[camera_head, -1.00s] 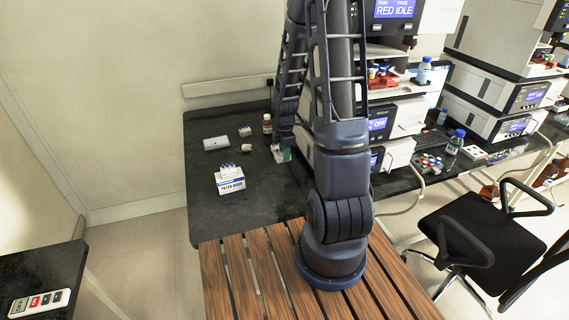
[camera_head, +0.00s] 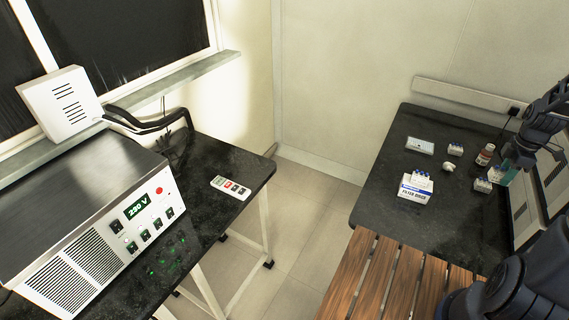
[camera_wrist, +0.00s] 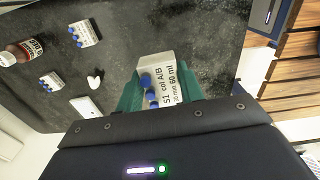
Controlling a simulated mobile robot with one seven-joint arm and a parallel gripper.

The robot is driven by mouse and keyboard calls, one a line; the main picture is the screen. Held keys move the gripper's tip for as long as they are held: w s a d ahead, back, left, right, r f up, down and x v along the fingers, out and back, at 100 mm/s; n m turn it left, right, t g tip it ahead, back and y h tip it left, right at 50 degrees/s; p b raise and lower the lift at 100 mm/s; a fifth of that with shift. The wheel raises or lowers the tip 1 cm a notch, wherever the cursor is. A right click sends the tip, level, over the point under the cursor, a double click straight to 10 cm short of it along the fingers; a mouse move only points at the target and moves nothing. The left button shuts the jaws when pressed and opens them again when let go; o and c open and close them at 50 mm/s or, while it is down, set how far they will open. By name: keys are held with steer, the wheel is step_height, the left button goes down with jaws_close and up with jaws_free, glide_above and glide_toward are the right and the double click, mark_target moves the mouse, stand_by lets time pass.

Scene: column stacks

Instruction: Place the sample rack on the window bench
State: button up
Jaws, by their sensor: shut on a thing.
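In the wrist view, my gripper (camera_wrist: 160,95) has its green fingers shut on a small white sample rack (camera_wrist: 168,68) with blue-capped vials. In the head view, my gripper (camera_head: 505,173) is at the right, above the far dark bench (camera_head: 400,232); the held rack is hard to make out there. The window bench (camera_head: 235,160) is the black-topped bench at left, under the dark window. Similar racks stand on the far bench at the back (camera_head: 455,149) and near my gripper (camera_head: 483,185); both show in the wrist view.
The window bench carries a large power unit (camera_head: 90,215) and a remote-like panel (camera_head: 231,187); bare top lies around the panel. A floor gap separates the benches.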

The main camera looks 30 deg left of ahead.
steer(key=w+a+r+n, duration=0.1)
steer(key=w+a+n, duration=0.1)
steer(key=w+a, duration=0.35)
steer(key=w+a+n, duration=0.1)
steer(key=w+a, duration=0.1)
steer(key=a, duration=0.7)
steer(key=w+a+r+n, duration=0.1)
steer(key=w+a+n, duration=0.1)
steer(key=w+a, duration=0.35)
steer(key=s+a+r+n, duration=0.15)
steer(key=a+n, duration=0.25)
steer(key=a, duration=2.2)
steer(key=n, duration=0.8)
glide_above(244, 163)
step_height(244, 163, down, 20)
steer(key=shift+r, duration=0.1)
steer(key=shift+f, duration=0.2)
